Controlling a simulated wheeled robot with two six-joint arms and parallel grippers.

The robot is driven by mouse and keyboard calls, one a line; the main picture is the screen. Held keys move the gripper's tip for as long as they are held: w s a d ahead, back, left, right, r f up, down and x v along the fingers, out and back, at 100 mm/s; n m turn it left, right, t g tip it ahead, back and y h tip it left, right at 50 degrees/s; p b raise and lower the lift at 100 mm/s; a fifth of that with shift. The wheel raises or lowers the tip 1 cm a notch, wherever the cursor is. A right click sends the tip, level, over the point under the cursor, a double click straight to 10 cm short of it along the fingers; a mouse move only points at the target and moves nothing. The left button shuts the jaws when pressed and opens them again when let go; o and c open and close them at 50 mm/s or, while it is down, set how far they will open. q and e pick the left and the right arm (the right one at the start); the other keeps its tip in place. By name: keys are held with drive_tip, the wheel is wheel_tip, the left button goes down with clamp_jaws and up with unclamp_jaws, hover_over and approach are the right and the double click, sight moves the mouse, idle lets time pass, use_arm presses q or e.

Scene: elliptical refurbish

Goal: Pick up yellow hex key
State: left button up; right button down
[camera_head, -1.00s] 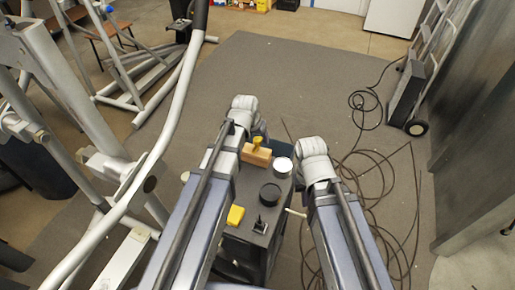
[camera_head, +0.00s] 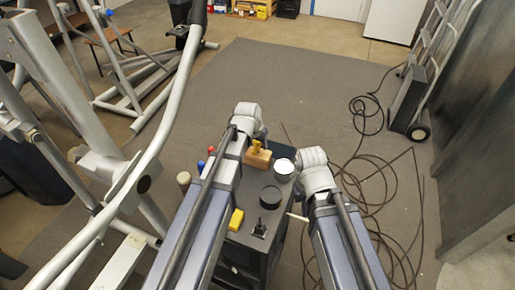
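I cannot make out a hex key shape for certain. A small yellow block-like item (camera_head: 236,219) lies on a dark cart top (camera_head: 246,203), just right of my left forearm. Another small yellow piece (camera_head: 257,146) stands at a tan wooden block (camera_head: 258,158) near the cart's far end. My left arm's rounded wrist (camera_head: 248,115) is above and beyond that far end, close to the block. My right arm's wrist (camera_head: 313,165) is just right of the cart. The fingers of both grippers are hidden or too unclear to read.
The cart also carries a white round container (camera_head: 284,168), a black ring-shaped item (camera_head: 270,196) and a small black device (camera_head: 259,229). Grey elliptical frames (camera_head: 100,140) crowd the left. Loose cable (camera_head: 375,195) covers the floor at right. Open carpet (camera_head: 300,90) lies beyond.

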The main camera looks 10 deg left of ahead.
use_arm(q)
clamp_jaws()
drive_tip(key=shift+r, duration=0.1)
idle(0.5)
wheel_tip(320, 180, up, 10)
drive_tip(key=p, duration=1)
drive_tip(key=shift+c, duration=0.8)
unclamp_jaws()
clamp_jaws()
